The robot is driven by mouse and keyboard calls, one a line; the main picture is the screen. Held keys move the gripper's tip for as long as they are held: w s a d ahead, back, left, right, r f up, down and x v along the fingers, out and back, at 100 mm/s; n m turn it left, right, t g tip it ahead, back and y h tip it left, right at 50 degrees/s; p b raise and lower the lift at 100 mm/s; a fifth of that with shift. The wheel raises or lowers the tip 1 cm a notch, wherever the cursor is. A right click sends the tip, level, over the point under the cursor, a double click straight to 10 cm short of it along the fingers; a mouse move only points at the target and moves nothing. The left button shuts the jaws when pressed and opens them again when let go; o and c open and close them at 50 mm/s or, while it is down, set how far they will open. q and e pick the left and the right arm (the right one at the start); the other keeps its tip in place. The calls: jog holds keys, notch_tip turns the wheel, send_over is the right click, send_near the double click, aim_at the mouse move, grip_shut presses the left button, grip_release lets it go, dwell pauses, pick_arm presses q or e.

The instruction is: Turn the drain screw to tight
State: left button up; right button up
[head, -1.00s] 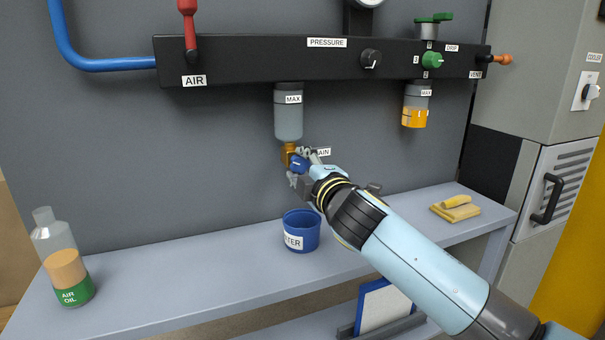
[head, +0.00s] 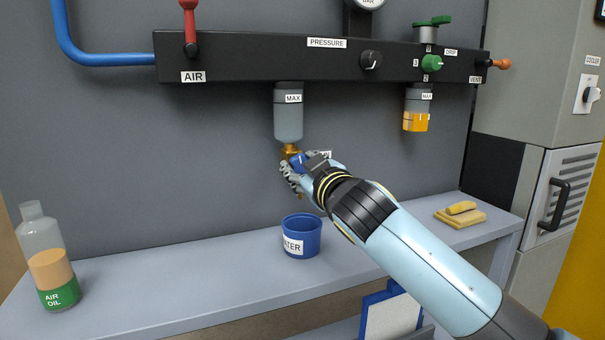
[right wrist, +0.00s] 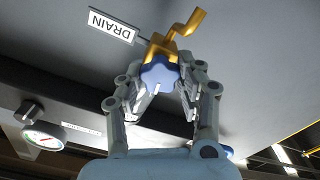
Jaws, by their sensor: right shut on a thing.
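The drain screw is a blue star-shaped knob (right wrist: 158,74) on a brass drain fitting (right wrist: 165,47) with a bent spout. In the head view the knob (head: 297,161) sits at the bottom of the grey filter bowl (head: 288,121) marked MAX. My right gripper (head: 292,170) reaches it from the lower right and is shut on the knob. In the right wrist view its fingers (right wrist: 158,88) stand on both sides of the knob. A DRAIN label (right wrist: 111,27) is beside the fitting. My left gripper is not in view.
A blue cup (head: 301,238) labelled as water stands on the shelf below the drain. An air oil bottle (head: 49,262) stands at the left, a yellow cloth (head: 460,214) lies at the right. The black manifold (head: 260,58) runs above. The shelf between bottle and cup is clear.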

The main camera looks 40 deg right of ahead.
jog(key=shift+f+m+b, duration=0.2)
jog(key=shift+m+b, duration=0.2)
jog(key=shift+m, duration=0.7)
jog(key=o, duration=1.2)
jog(key=shift+r, duration=0.15)
jog(key=shift+c, duration=0.2)
jog(key=v, duration=1.2)
